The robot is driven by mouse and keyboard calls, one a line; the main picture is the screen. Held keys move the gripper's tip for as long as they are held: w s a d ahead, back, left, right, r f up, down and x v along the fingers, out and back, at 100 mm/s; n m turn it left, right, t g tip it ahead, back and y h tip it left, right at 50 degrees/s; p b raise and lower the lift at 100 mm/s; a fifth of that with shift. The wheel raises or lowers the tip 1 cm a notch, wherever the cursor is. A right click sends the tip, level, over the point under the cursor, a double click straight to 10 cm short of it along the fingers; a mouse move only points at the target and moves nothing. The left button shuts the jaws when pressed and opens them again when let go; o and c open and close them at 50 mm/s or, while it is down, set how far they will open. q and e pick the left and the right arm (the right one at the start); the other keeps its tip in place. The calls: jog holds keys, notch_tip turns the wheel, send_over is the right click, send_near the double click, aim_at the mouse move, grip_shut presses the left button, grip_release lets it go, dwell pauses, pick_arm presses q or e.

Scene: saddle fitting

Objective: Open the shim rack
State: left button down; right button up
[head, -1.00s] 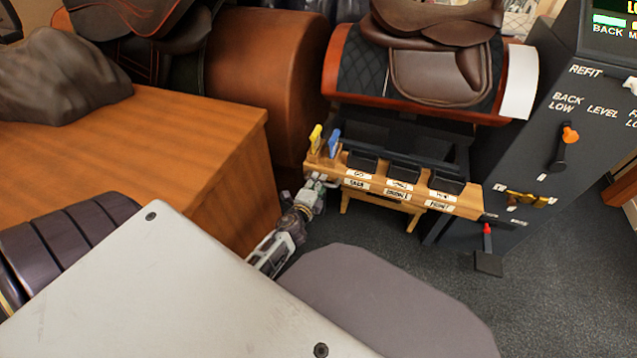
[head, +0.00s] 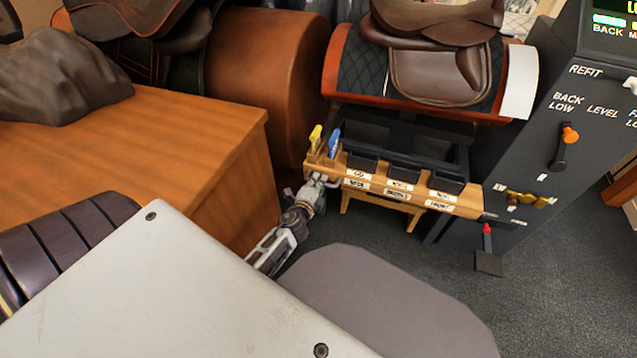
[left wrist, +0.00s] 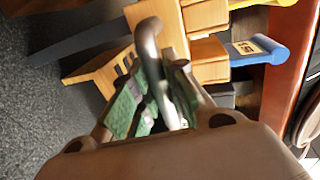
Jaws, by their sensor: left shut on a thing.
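The wooden shim rack (head: 462,208) stands low under the saddle stand, with dark compartments and white labels along its front. A yellow-topped piece (head: 315,137) and a blue-topped piece (head: 334,141) stand upright at its left end. My left gripper (head: 318,187) is at the rack's left front end. In the left wrist view my left gripper (left wrist: 155,100) is shut on a grey bent handle (left wrist: 147,38), between green finger pads. The wooden rack parts (left wrist: 205,16) lie just beyond it. The handle's attachment to the rack is partly hidden. My right gripper is out of view.
A wooden desk (head: 200,125) stands close on the left. A saddle (head: 435,60) rests on a stand above the rack. A dark control panel (head: 545,150) with levers stands right of the rack.

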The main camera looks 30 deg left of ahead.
pick_arm(q)
jog(key=shift+s+d+f, duration=0.1)
jog(key=shift+s+f, duration=0.05)
jog(key=shift+s, duration=0.3)
jog(key=shift+s+d, duration=0.15)
jog(key=shift+s, duration=0.4)
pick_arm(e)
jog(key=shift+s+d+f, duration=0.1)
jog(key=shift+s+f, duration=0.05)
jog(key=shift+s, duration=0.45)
pick_arm(q)
jog(key=c, duration=1.4)
grip_release()
jog(key=shift+v, duration=3.75)
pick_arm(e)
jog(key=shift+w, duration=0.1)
